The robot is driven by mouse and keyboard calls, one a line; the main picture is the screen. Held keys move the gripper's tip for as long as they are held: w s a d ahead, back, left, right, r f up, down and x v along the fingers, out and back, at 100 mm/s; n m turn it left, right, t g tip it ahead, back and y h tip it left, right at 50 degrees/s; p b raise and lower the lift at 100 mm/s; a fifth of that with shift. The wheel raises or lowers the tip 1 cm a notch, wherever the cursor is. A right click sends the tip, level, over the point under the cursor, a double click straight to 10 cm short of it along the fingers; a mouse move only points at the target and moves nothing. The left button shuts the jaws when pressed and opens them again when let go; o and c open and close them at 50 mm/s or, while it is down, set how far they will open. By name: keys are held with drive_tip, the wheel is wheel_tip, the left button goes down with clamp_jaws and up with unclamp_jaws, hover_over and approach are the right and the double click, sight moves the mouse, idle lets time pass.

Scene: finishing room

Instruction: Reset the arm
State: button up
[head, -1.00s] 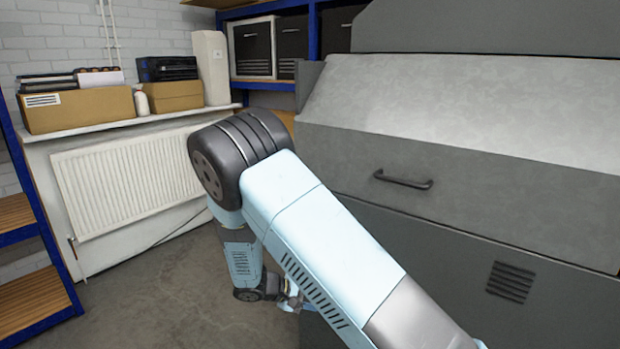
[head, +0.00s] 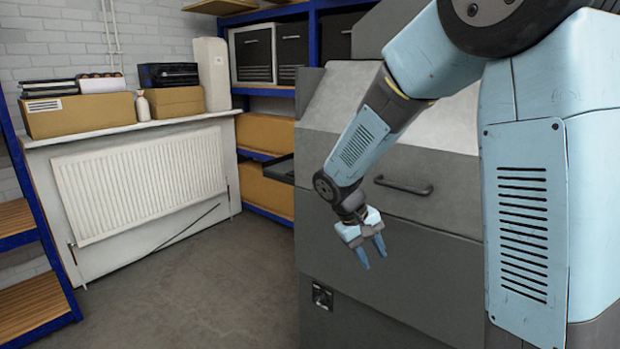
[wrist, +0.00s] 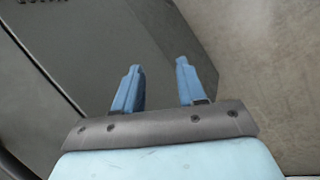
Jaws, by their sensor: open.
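My gripper (head: 372,254) hangs in front of the grey machine (head: 440,268) in the head view, below and left of its dark handle. Its two blue fingers point down and are apart, with nothing between them. In the wrist view my gripper (wrist: 157,82) is also open and empty. Behind the fingers there are the machine's grey panel on the left and the bare floor on the right. My arm folds down from the upper right of the head view.
The machine's handle (head: 403,186) sticks out just right of my forearm. A white radiator (head: 140,185) stands at the back left below a shelf of boxes. Blue racks (head: 262,211) stand behind the machine and a rack with wooden shelves (head: 30,300) at the left edge. The floor (head: 200,290) between is clear.

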drive_tip(key=s+d+r+m+t+y, duration=0.2)
drive_tip(key=s+d+r, duration=0.2)
drive_tip(key=s+r, duration=0.4)
drive_tip(key=s+d+r+m+t+y, duration=0.2)
drive_tip(key=s+d+r, duration=0.3)
drive_tip(key=s+r, duration=0.3)
drive_tip(key=shift+s+r+t+y, duration=0.2)
drive_tip(key=shift+s+t+y, duration=0.45)
drive_tip(key=shift+s, duration=1.45)
drive_tip(key=shift+d, duration=0.2)
